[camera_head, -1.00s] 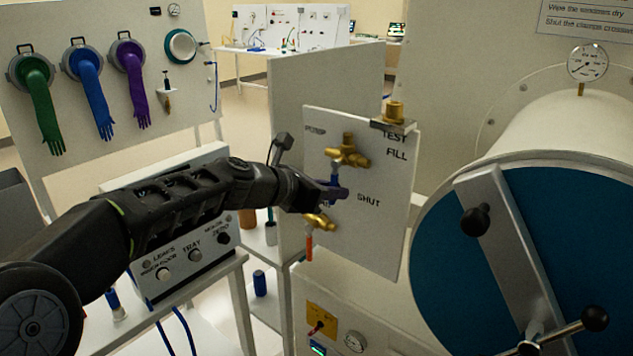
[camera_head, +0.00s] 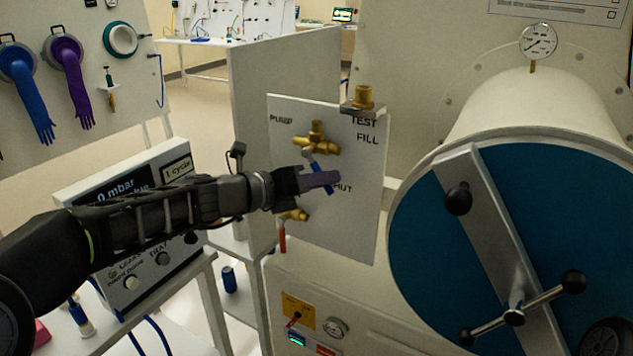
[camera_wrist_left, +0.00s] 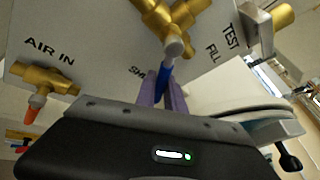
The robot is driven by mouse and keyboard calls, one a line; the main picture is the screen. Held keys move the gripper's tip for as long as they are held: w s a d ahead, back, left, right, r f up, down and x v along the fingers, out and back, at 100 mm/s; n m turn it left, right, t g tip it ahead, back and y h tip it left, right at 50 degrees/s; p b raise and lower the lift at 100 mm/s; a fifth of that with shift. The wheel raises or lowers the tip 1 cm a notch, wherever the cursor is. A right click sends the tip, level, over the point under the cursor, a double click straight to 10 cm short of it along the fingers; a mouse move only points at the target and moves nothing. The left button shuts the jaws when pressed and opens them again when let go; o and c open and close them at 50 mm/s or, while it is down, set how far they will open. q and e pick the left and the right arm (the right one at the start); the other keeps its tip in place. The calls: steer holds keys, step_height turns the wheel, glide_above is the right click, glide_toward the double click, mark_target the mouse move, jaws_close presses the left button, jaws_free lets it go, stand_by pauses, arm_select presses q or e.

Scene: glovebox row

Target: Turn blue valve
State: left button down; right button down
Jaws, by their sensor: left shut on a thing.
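The blue valve has a brass body (camera_head: 317,138) on the upright white panel (camera_head: 350,225), below the PUMP label. In the left wrist view the handle (camera_wrist_left: 165,70) runs from the brass body (camera_wrist_left: 172,15) down between the purple fingers. My left gripper (camera_head: 322,180) is shut on the handle, and its fingers hide part of it. My right gripper is not in view.
A second brass valve with a red handle (camera_head: 282,237) sits lower left on the panel, close to my left gripper. A brass fitting (camera_head: 363,97) stands at the panel's top. The large round blue door (camera_head: 425,225) with its bar and knobs is to the right.

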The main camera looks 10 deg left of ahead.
arm_select(q)
steer(key=n, duration=0.1)
steer(key=d+r+n+h, duration=0.1)
steer(key=n, duration=0.1)
steer(key=r+n+t+h, duration=0.1)
steer(key=shift+s+d+r+n, duration=0.15)
steer(key=shift+s+d+n, duration=0.1)
steer(key=shift+d+n, duration=0.1)
steer(key=shift+d+r+n+t+p, duration=0.25)
steer(key=shift+r+n+t, duration=0.4)
steer(key=shift+n, duration=0.5)
steer(key=shift+r+n+t+h+p, duration=0.15)
steer(key=shift+r+n+t+h, duration=0.15)
steer(key=shift+n, duration=0.4)
steer(key=shift+r+n+t+h+p, duration=0.2)
steer(key=shift+r+n, duration=0.1)
steer(key=shift+n, duration=0.4)
steer(key=c, duration=1.4)
jaws_free()
steer(key=shift+s, duration=0.1)
steer(key=shift+c, duration=0.2)
steer(key=b+v, duration=0.1)
steer(key=v, duration=0.6)
steer(key=shift+s+a+b, duration=0.25)
steer(key=shift+s+b, duration=0.05)
